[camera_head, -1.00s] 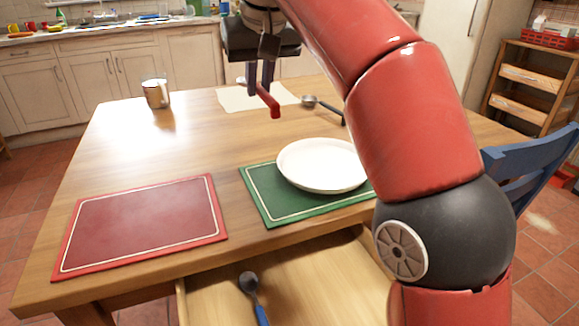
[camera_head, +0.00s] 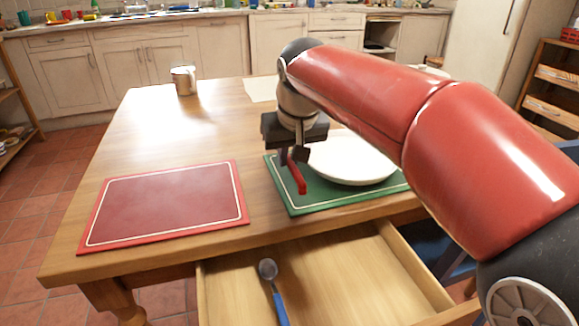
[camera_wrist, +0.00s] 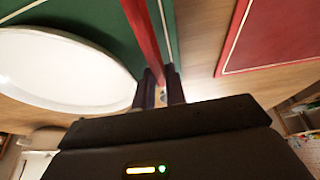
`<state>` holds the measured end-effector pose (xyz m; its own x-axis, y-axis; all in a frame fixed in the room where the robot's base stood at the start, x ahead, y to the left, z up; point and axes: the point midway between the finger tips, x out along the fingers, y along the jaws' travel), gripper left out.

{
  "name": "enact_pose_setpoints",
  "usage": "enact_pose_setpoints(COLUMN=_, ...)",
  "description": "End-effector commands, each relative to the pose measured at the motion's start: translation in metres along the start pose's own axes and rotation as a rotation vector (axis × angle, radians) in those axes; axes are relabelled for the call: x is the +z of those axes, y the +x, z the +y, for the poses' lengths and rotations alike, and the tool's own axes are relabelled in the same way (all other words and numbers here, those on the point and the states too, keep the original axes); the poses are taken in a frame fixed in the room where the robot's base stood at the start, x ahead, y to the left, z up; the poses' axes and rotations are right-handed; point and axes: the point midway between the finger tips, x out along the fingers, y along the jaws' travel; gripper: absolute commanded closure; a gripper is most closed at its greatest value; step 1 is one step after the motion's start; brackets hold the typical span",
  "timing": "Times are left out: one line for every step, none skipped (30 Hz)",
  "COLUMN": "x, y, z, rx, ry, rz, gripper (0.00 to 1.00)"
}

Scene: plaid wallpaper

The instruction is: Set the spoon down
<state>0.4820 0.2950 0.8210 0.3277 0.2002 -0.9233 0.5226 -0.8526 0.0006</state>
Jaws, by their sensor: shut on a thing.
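My gripper (camera_head: 291,157) is shut on a spoon (camera_head: 298,176), of which a red handle shows. It is over the left part of the green placemat (camera_head: 284,196), just left of the white plate (camera_head: 352,160). In the wrist view, the red handle (camera_wrist: 143,38) runs up from between the fingertips (camera_wrist: 162,88), along the mat's edge strip. The spoon's bowl cannot be made out. I cannot tell whether the handle touches the mat.
A red placemat (camera_head: 165,202) lies bare at the left. The open drawer (camera_head: 335,275) below the table's front edge holds a blue-handled spoon (camera_head: 274,290). A metal mug (camera_head: 184,80) stands at the far left. The table's middle left is clear.

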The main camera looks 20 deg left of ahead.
Motion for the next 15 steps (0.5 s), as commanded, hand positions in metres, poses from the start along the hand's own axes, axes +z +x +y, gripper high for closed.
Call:
enact_pose_setpoints(x=0.004, y=0.009, z=0.0, rx=0.0, ry=0.0, rz=-0.002, gripper=1.0)
enact_pose_setpoints(x=0.006, y=0.013, z=0.0, rx=0.0, ry=0.0, rz=-0.003, gripper=1.0)
enact_pose_setpoints(x=0.007, y=0.017, z=0.0, rx=0.0, ry=0.0, rz=-0.002, gripper=1.0)
enact_pose_setpoints(x=0.008, y=0.02, z=0.0, rx=0.0, ry=0.0, rz=-0.001, gripper=1.0)
enact_pose_setpoints(x=0.009, y=0.022, z=0.0, rx=0.0, ry=0.0, rz=-0.002, gripper=1.0)
enact_pose_setpoints(x=0.01, y=0.023, z=0.0, rx=0.0, ry=0.0, rz=-0.001, gripper=1.0)
enact_pose_setpoints(x=0.01, y=0.023, z=0.0, rx=0.0, ry=0.0, rz=-0.001, gripper=1.0)
enact_pose_setpoints(x=0.01, y=0.023, z=0.0, rx=0.0, ry=0.0, rz=0.0, gripper=1.0)
enact_pose_setpoints(x=0.009, y=0.023, z=0.0, rx=0.0, ry=0.0, rz=0.0, gripper=1.0)
enact_pose_setpoints(x=0.009, y=0.023, z=0.0, rx=0.0, ry=0.0, rz=0.0, gripper=1.0)
enact_pose_setpoints(x=0.009, y=0.023, z=0.0, rx=0.0, ry=0.0, rz=0.0, gripper=1.0)
enact_pose_setpoints(x=0.009, y=0.023, z=0.0, rx=0.0, ry=0.0, rz=0.0, gripper=1.0)
enact_pose_setpoints(x=0.009, y=0.023, z=0.0, rx=0.0, ry=0.0, rz=0.0, gripper=1.0)
enact_pose_setpoints(x=0.01, y=0.023, z=0.0, rx=0.0, ry=0.0, rz=0.0, gripper=1.0)
enact_pose_setpoints(x=0.01, y=0.025, z=0.0, rx=0.0, ry=0.0, rz=-0.001, gripper=1.0)
